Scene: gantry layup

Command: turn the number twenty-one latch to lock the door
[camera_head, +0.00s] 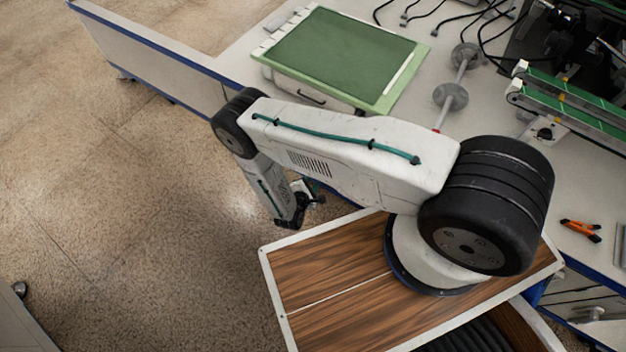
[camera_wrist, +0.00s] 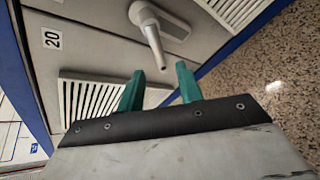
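In the wrist view, a grey latch handle (camera_wrist: 152,35) sits on a grey door panel (camera_wrist: 95,50). Its lever slants down the picture toward my gripper. A label reading 20 (camera_wrist: 52,39) is on the panel to the left; I see no label reading 21. My gripper (camera_wrist: 160,71) has two green fingers spread apart, with nothing clamped. The lever's tip appears between the fingertips, with a gap on each side; I cannot tell whether it is at their depth. In the head view, my arm reaches down beside the bench, and the door and latch are hidden.
Slotted vents (camera_wrist: 92,100) lie on the panel, with blue edging around it. In the head view, the bench holds a green board (camera_head: 340,50), green-topped rails (camera_head: 570,95) and orange-handled pliers (camera_head: 581,230). Floor (camera_head: 120,200) at left is clear.

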